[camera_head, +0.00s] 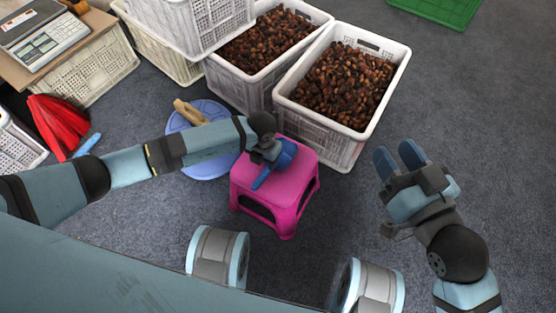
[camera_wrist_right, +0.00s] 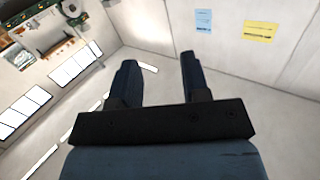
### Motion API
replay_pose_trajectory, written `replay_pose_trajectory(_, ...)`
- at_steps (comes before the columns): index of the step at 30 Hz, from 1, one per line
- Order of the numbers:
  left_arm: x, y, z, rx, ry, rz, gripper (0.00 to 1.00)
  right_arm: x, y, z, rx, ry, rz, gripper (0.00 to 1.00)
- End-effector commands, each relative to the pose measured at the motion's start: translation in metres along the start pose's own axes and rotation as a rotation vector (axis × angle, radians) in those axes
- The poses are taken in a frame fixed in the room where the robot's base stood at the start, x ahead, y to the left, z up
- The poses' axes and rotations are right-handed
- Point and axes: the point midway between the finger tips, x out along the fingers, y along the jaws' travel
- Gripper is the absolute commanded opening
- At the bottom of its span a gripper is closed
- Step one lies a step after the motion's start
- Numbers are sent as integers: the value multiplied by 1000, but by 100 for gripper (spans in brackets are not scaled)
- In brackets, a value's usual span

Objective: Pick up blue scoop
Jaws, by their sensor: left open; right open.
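A round, shallow blue thing (camera_head: 207,167) lies on the floor left of the pink stool, partly hidden by my left forearm. A tan wooden piece (camera_head: 190,112) lies on its far left part. A small light-blue piece (camera_head: 88,144) lies beside a red bundle; I cannot tell which blue thing is the scoop. My left gripper (camera_head: 275,166) is open over the pink stool (camera_head: 284,190), with its blue fingers pointing down. My right gripper (camera_head: 398,157) is open and empty, right of the stool. Its fingers also show in the right wrist view (camera_wrist_right: 157,82), with nothing between them.
Two white crates full of chestnuts (camera_head: 352,146) (camera_head: 236,92) stand behind the stool. More white crates (camera_head: 195,20) are stacked at the back left. A scale (camera_head: 45,38) stands at the top left, above the red bundle (camera_head: 58,125). The floor at the right is clear.

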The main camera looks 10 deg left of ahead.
Motion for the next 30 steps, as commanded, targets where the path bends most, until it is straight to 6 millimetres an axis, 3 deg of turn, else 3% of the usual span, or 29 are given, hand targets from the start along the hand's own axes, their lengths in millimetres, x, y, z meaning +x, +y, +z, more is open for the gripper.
replay_pose_trajectory(8,20,-2,-1,0,0,-2,53,2,5,2,-53,27,3,43)
replay_pose_trajectory(12,41,-7,-3,0,1,-2,53,4,10,8,-112,59,8,43)
replay_pose_trajectory(17,62,-9,-4,1,1,-3,53,9,19,-5,-234,130,11,43)
replay_pose_trajectory(25,63,-8,-3,1,-1,-2,53,8,19,-8,-253,138,11,43)
replay_pose_trajectory(30,63,-8,-3,1,0,-2,14,8,19,-7,-250,135,11,43)
